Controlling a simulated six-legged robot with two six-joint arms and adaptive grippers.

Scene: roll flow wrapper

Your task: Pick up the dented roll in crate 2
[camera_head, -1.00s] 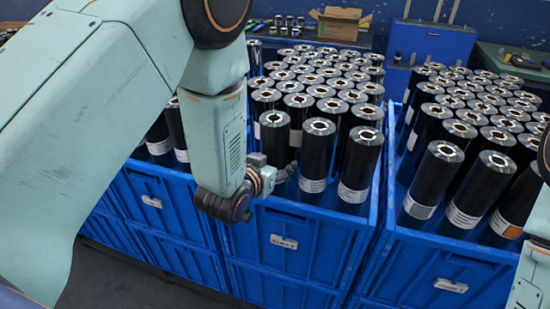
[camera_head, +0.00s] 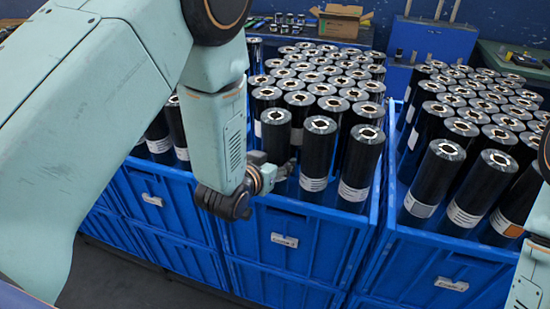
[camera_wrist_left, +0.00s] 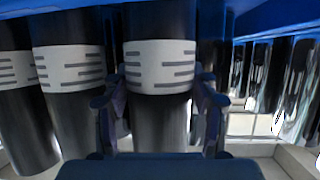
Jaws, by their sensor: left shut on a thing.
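The middle blue crate (camera_head: 300,262) has a front tag that seems to read crate 2, and it holds many upright black rolls with white labels. My left gripper (camera_head: 284,172) reaches over its front wall at the front-left roll (camera_head: 275,136). In the left wrist view, the fingers of my left gripper (camera_wrist_left: 160,108) are on both sides of a labelled roll (camera_wrist_left: 160,65) and shut on it. The roll stands upright among its neighbours. I cannot make out a dent on it. My right gripper is out of view.
A neighbouring roll (camera_head: 317,150) stands close to the right of the held one. Another full blue crate (camera_head: 430,262) is on the right, and one (camera_head: 150,205) is on the left. A cardboard box (camera_head: 340,22) sits behind.

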